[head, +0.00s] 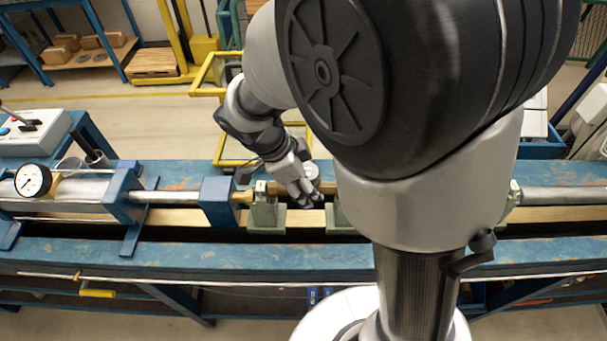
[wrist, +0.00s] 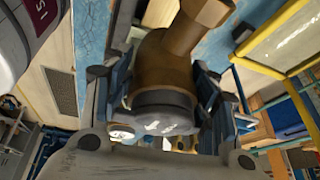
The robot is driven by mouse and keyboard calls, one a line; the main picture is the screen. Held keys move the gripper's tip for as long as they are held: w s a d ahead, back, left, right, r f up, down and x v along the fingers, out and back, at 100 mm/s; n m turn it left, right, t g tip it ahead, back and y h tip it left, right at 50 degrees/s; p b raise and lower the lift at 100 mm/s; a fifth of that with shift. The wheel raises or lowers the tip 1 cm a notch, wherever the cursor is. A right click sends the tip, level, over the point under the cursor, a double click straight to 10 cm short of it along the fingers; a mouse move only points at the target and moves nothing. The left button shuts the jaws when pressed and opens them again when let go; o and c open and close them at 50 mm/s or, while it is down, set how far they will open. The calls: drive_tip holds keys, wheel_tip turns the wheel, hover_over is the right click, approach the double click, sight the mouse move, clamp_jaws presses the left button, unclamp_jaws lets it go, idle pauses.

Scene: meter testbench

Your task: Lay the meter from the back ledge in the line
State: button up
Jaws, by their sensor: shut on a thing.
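My gripper (head: 300,190) is over the blue bench at the line, beside the left green stands. In the wrist view it is shut on a brass meter (wrist: 165,60) with a dark grey cap, its fingers on either side of the body. The meter's brass pipe end points up and right in that view. In the head view the meter is partly hidden by my gripper, and I cannot tell whether it touches the stands. The line has a left clamp (head: 218,201) with a brass end, green stands (head: 267,214) and a right pipe (head: 560,195).
My arm hides the middle right of the line and most of the back ledge. A dial gauge (head: 33,180) and a control box (head: 30,132) are at the left. A yellow frame (head: 215,75) stands behind the bench. A grey round thing with red marks (wrist: 30,40) is at the wrist view's upper left.

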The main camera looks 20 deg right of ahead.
sight(308, 171)
drive_tip(key=shift+f, duration=0.1)
idle(0.4)
drive_tip(key=shift+f+b, duration=1.3)
drive_tip(key=shift+b, duration=0.15)
clamp_jaws()
drive_tip(key=shift+f+b, duration=0.25)
drive_tip(key=shift+b, duration=0.05)
drive_tip(key=o, duration=1.7)
unclamp_jaws()
drive_tip(key=shift+r+p, duration=2.2)
drive_tip(key=shift+r, duration=1.85)
drive_tip(key=shift+r+p, duration=0.3)
drive_tip(key=shift+r, duration=0.2)
